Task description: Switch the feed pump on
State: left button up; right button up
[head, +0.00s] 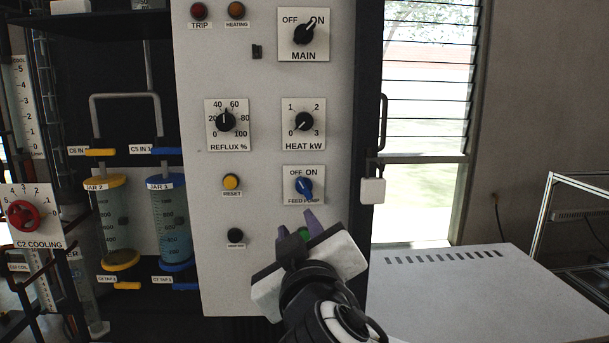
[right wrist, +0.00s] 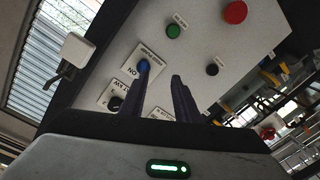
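The feed pump switch is a blue knob (head: 304,187) on a white plate marked OFF and ON, low on the pale control panel (head: 262,75). Its pointer leans up and left, toward OFF. My right gripper (head: 301,232) is just below the plate, its two dark purple fingers apart and nothing held. In the right wrist view the blue knob (right wrist: 143,67) shows just beyond the tip of the left finger, not between the fingers (right wrist: 160,84). I cannot tell the exact gap to the panel. My left gripper is not in view.
The MAIN knob (head: 304,33) points to ON. The HEAT knob (head: 304,121) sits above the feed pump plate. A green button (head: 304,233) shows partly between my fingers. A grey cabinet top (head: 470,300) stands lower right.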

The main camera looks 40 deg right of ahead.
aim_at(305, 190)
jog(key=shift+m+h, duration=0.5)
jog(key=shift+h, duration=0.2)
jog(key=w+d+r, duration=0.1)
jog(key=w+d, duration=0.1)
jog(key=w+d+r, duration=0.1)
jog(key=w+d, duration=0.3)
jog(key=shift+w+d+r, duration=0.1)
jog(key=shift+w+r, duration=0.3)
jog(key=shift+w+d+f, duration=0.1)
jog(key=shift+w, duration=0.15)
jog(key=shift+c, duration=0.4)
grip_shut()
